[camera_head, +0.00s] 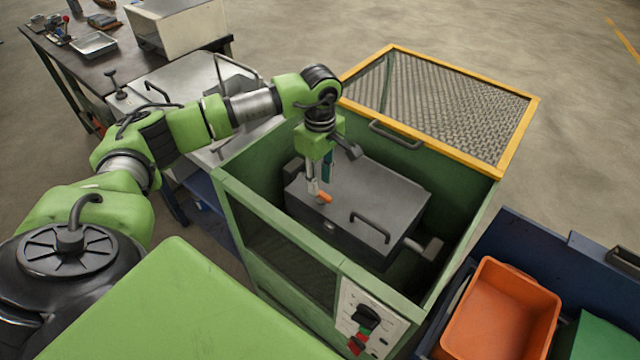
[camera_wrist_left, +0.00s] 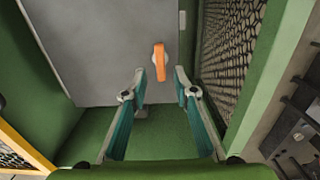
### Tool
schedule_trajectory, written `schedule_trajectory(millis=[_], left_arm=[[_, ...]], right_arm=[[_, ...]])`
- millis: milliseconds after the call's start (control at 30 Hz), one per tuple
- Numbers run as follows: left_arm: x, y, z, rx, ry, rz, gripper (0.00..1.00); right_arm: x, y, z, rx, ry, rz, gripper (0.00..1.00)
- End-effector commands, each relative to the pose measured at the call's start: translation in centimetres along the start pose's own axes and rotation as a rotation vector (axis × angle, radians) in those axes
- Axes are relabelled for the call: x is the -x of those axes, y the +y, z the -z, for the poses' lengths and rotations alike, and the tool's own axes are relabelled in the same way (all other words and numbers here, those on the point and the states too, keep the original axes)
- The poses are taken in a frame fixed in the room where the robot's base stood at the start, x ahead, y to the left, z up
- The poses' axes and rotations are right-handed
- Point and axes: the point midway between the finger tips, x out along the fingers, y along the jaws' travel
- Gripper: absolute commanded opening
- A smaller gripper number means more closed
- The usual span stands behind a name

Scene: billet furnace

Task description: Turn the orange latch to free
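The orange latch (camera_head: 325,198) is a small bar on the top of a grey box (camera_head: 368,190), near the box's edge, inside a green cabinet. In the left wrist view the latch (camera_wrist_left: 159,62) lies lengthwise up the picture, just beyond the fingertips and between their lines. My left gripper (camera_head: 319,188) points down into the cabinet over the latch. In the left wrist view this gripper (camera_wrist_left: 160,78) is open, with a gap on both sides of the latch. I cannot tell whether a fingertip touches the box. My right gripper is not in view.
The green cabinet walls (camera_head: 270,235) surround the box closely. A yellow-framed mesh lid (camera_head: 450,100) stands open behind. A dark handle (camera_head: 370,228) is on the box. A control panel (camera_head: 368,322) is in front, and an orange bin (camera_head: 500,310) is at right.

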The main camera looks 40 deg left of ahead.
Motion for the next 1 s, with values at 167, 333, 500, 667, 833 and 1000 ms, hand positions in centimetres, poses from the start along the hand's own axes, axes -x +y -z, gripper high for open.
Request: schedule_trajectory(millis=[167, 333, 500, 667, 833, 1000], left_arm=[[-2.3, 0.0, -0.1, 0.0, -0.001, 0.002, 0.26], [-3.2, 0.0, 0.0, 0.0, 0.0, 0.001, 0.26], [-3.3, 0.0, 0.0, 0.0, 0.0, 0.0, 0.26], [-3.2, 0.0, 0.0, 0.0, 0.0, 0.0, 0.06], [-3.2, 0.0, 0.0, 0.0, 0.0, 0.0, 0.0], [-3.2, 0.0, 0.0, 0.009, 0.0, 0.0, 0.0]], right_arm=[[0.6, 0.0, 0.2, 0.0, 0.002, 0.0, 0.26], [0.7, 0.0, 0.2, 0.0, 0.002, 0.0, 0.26], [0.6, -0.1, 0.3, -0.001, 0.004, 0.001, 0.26], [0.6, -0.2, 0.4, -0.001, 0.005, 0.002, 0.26], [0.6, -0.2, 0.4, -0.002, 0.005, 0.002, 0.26], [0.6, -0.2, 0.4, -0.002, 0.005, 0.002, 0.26]])
